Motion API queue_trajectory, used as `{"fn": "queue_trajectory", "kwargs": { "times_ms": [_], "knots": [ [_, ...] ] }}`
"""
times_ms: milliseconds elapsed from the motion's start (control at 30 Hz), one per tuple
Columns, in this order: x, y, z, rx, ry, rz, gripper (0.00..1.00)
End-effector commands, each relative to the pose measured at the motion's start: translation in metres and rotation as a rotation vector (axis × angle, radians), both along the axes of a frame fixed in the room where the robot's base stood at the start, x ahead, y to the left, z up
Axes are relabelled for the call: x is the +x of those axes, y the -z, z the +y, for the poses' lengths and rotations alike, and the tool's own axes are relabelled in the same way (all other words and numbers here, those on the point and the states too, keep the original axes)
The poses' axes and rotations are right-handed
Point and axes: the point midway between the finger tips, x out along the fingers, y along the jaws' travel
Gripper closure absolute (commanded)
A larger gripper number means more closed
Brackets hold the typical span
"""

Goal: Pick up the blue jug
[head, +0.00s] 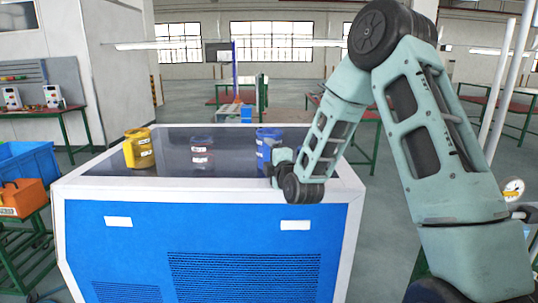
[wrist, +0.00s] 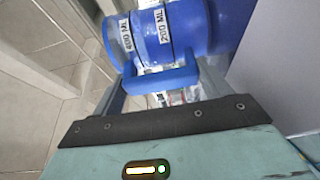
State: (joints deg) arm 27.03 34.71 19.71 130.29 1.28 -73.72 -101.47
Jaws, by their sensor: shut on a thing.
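The blue jug (head: 264,140) stands upright at the right part of the dark top of the blue cabinet, partly hidden behind my gripper (head: 275,168). I cannot tell whether its base touches the top. In the wrist view the blue jug (wrist: 185,28) fills the upper middle, with white volume labels on its body. Its blue handle (wrist: 160,80) lies across the front of my gripper, between the fingers. My gripper is shut on this handle.
A yellow jug (head: 139,148) stands on the left of the blue cabinet (head: 225,240). A dark jug with red and white labels (head: 202,152) stands in the middle. A blue bin (head: 25,163) and an orange box (head: 22,198) are at the far left.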

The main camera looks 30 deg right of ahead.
Motion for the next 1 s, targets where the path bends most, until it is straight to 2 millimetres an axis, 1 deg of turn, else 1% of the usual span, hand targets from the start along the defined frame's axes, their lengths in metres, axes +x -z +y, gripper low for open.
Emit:
{"fn": "queue_trajectory", "kwargs": {
  "times_ms": [233, 367, 467, 800, 900, 1000],
  "knots": [
    [0.000, -0.004, 0.000, -0.002, -0.001, -0.003, 0.68],
    [0.001, -0.013, 0.000, -0.002, -0.001, -0.006, 0.68],
    [0.000, -0.024, 0.000, -0.004, -0.001, -0.007, 0.68],
    [0.000, -0.078, 0.001, -0.003, -0.001, -0.009, 0.68],
    [0.000, -0.090, 0.000, -0.003, 0.000, -0.008, 0.68],
    [0.000, -0.097, 0.000, -0.002, 0.000, -0.006, 0.68]
  ]
}}
